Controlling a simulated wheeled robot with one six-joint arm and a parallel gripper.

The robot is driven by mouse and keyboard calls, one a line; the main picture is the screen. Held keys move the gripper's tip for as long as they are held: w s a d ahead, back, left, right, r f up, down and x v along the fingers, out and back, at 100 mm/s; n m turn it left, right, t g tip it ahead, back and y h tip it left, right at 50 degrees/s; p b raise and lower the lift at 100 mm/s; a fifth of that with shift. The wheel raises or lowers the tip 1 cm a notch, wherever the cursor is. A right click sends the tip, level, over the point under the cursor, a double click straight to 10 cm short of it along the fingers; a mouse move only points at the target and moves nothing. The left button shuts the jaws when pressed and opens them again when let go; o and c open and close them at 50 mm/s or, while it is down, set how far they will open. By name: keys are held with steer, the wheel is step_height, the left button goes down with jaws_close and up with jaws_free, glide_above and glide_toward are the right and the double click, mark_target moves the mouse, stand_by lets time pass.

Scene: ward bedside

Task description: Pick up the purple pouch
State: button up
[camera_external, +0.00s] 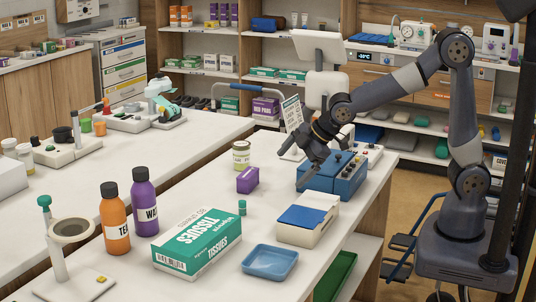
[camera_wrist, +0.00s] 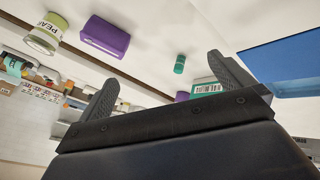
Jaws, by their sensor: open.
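The purple pouch (camera_external: 247,180) is a small block-like thing on the white bedside counter (camera_external: 222,265), just in front of a cream jar with a green label (camera_external: 241,155). It also shows in the wrist view (camera_wrist: 105,37), at the upper left, beyond my fingers and outside the gap between them. My gripper (camera_external: 297,165) is open and empty, pointing down to the right of the pouch and close by the blue control box. Its two spread fingers show in the wrist view (camera_wrist: 163,78).
The blue control box (camera_external: 335,178) stands right of my gripper. A small green cylinder (camera_external: 242,208), a tissue box (camera_external: 197,243), a white box with blue lid (camera_external: 306,220) and a blue tray (camera_external: 270,262) are nearer the front. Orange (camera_external: 114,221) and purple (camera_external: 145,203) bottles stand left.

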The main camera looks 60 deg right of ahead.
steer(key=w+f+m+t+y+b, duration=0.1)
steer(key=w+f+m+t+b, duration=0.1)
steer(key=w+m+t, duration=0.1)
steer(key=m+t+h+b, duration=0.1)
steer(key=m+t+b, duration=0.2)
steer(key=m, duration=0.4)
glide_toward(250, 173)
steer(key=shift+x, duration=4.65)
steer(key=shift+d, duration=0.1)
steer(key=shift+c, duration=0.2)
steer(key=c, duration=0.7)
